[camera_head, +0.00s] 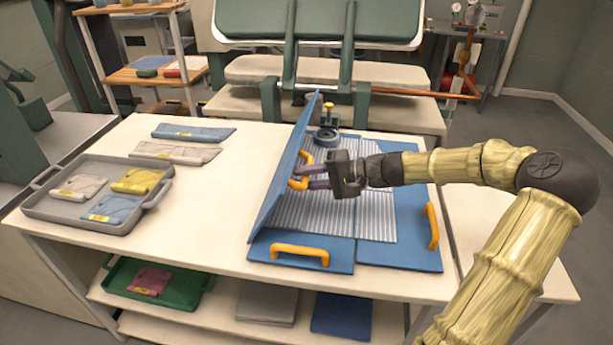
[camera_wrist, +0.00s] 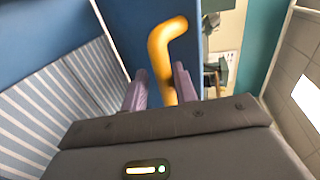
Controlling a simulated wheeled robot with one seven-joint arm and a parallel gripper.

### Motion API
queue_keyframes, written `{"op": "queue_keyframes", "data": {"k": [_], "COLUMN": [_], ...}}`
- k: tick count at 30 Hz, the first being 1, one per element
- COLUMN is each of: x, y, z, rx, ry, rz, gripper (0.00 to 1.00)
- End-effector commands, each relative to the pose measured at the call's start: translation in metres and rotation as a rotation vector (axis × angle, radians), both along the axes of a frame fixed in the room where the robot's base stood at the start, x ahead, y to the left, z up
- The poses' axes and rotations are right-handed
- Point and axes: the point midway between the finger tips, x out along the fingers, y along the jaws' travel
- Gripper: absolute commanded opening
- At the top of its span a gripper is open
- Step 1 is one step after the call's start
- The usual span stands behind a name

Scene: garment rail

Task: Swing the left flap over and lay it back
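The left flap (camera_head: 284,165) of the blue folding board stands steeply raised, leaning to the right at its top. Its orange handle (camera_head: 303,172) is on the side facing my arm. My gripper (camera_head: 308,178) is at this handle, and in the wrist view the handle (camera_wrist: 163,55) passes between the two purple fingers. Whether the fingers press on the handle is hard to tell. A striped blue-and-white cloth (camera_head: 340,198) lies flat on the board. The right flap (camera_head: 418,228) and bottom flap (camera_head: 300,252), with orange handles, lie flat.
A grey tray (camera_head: 38,203) with folded cloths stands at the table's left. Two flat folded cloths, blue (camera_head: 193,132) and grey (camera_head: 176,152), lie behind it. The white table (camera_head: 215,215) is clear left of the flap.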

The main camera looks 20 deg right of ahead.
Motion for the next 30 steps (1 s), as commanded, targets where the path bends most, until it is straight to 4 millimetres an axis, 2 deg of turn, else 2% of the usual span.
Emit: {"op": "queue_keyframes", "data": {"k": [10,14,20,30], "x": [0.001,-0.002,-0.015,-0.046], "y": [0.000,-0.006,-0.032,-0.090], "z": [0.002,0.004,0.012,0.029], "rx": [0.002,0.001,0.000,0.000], "ry": [-0.003,-0.005,-0.005,-0.005], "rz": [0.000,-0.002,-0.005,-0.005], "gripper": [0.38,0.38,0.38,0.38]}}
